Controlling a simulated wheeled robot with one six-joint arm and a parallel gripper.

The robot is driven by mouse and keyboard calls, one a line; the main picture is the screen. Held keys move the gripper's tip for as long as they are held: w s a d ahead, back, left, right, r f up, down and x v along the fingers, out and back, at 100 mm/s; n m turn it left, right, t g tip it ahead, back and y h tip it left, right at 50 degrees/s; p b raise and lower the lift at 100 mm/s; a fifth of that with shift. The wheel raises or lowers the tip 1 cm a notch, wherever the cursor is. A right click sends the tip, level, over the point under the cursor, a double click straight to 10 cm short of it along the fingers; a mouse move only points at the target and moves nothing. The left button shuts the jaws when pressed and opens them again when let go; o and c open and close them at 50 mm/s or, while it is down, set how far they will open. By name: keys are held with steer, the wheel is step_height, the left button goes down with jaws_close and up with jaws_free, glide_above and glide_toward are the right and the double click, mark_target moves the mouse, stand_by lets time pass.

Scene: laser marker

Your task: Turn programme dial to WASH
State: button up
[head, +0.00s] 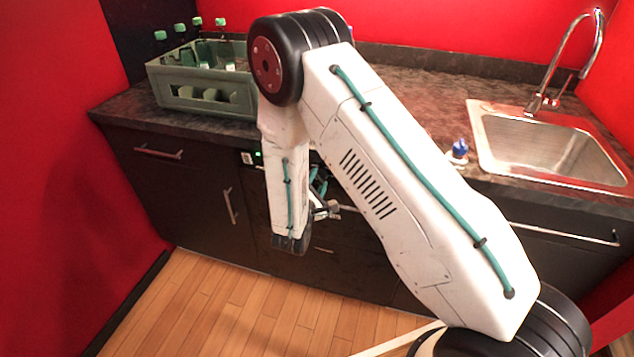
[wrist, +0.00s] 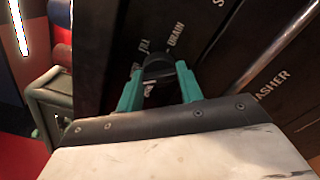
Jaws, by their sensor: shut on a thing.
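In the wrist view, the programme dial (wrist: 157,65) is a dark round knob on a black panel. My gripper's (wrist: 158,84) two teal fingers are closed on it, one on each side. The word DRAIN (wrist: 176,34) is printed beyond the dial, with a partly readable label ending in "ILL" to its left. Other print by the fingers is too small or covered to read. I cannot make out WASH or which label the dial points to. In the head view, my gripper (head: 318,182) shows only partly beside my arm, at the cabinet front; the dial is hidden there.
A green crate with bottles (head: 205,92) stands on the dark counter (head: 415,95) at the left. A blue-capped bottle (head: 458,150) stands by the sink (head: 555,150) at the right. Bar handles (head: 230,205) stick out from the fronts. The wooden floor (head: 215,300) in front is clear.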

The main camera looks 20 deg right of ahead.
steer(key=shift+m, duration=0.5)
steer(key=o, duration=1)
steer(key=shift+v, duration=3.9)
